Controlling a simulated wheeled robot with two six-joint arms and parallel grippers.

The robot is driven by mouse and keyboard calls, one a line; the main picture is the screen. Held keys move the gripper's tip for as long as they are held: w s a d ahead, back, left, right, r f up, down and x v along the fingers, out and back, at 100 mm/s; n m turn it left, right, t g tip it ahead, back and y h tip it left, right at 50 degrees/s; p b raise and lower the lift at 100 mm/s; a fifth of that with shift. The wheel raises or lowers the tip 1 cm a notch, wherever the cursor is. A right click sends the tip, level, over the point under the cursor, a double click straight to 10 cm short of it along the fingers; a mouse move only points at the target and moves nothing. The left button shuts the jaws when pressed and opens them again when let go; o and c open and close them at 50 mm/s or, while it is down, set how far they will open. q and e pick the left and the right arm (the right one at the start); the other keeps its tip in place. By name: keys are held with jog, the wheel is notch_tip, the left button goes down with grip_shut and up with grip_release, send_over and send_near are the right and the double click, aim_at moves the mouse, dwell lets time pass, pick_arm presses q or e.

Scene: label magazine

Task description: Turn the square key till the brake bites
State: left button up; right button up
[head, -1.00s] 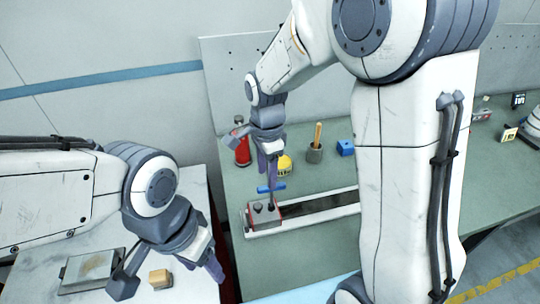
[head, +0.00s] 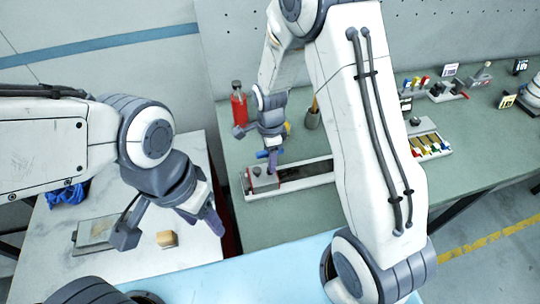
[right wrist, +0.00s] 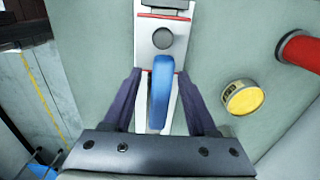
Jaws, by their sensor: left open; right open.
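The square key shows as a blue bar handle (head: 262,154) over a grey block (head: 262,181) at the left end of a long pale rail fixture on the green bench. In the right wrist view the blue handle (right wrist: 160,88) lies lengthwise between the two purple fingers, with a gap on each side. My right gripper (head: 272,160) is open around the handle, and its fingers partly hide it in the head view. The key's lower end is hidden.
A red bottle (head: 239,108) and a grey cup (head: 312,119) stand behind the fixture. A yellow round tin (right wrist: 243,98) lies right of the handle in the wrist view. A rack of coloured pieces (head: 430,146) is further right. A grey plate (head: 95,232) lies on the white table.

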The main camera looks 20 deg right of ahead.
jog(key=shift+f, duration=0.1)
grip_shut()
dwell(0.6)
jog(key=shift+m, duration=1.5)
jog(key=shift+m+p, duration=0.3)
jog(key=shift+m, duration=1.2)
